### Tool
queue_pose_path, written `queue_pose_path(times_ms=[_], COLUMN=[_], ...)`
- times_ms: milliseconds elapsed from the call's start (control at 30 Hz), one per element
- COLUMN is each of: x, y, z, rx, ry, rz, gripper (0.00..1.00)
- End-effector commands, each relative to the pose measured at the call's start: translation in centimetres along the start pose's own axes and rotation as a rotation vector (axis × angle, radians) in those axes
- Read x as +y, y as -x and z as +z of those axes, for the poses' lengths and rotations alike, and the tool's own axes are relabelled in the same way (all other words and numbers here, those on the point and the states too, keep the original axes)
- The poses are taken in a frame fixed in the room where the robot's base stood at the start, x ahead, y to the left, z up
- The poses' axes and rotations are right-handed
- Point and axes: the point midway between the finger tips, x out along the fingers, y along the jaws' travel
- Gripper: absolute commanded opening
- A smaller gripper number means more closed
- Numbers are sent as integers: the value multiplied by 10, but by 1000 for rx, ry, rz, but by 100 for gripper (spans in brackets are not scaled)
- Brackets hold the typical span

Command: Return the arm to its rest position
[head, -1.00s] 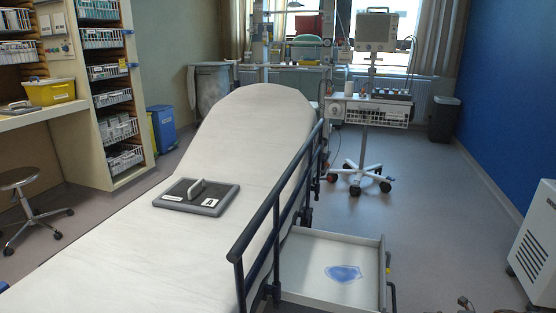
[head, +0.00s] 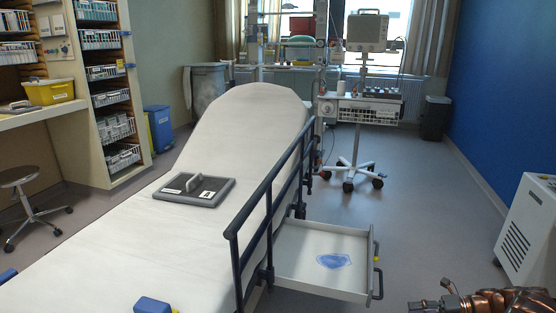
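A copper-coloured part of my arm (head: 500,301) shows at the bottom right corner, cut off by the picture's edge. It is over the floor, to the right of the stretcher and in front of the pulled-out tray. Small grey metal pieces stick out at its left end; I cannot make out fingers among them, nor whether anything is held.
The white stretcher (head: 150,240) has a dark side rail (head: 262,190) and bears a grey board with a handle (head: 194,190). An open white tray (head: 300,240) with a blue mark juts out right. A white cabinet (head: 530,225) stands far right. Floor between is clear.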

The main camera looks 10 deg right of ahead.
Motion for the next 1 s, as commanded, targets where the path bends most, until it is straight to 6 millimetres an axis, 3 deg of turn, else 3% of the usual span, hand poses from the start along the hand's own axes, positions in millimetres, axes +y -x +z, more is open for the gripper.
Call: queue_pose_path(times_ms=[233, 567, 1000], x=[43, 112, 199], y=[-28, -78, -136], z=[9, 2, -43], rx=[93, 273, 553], ry=[165, 463, 879], rz=[-55, -119, -137], gripper=[39, 39, 39])
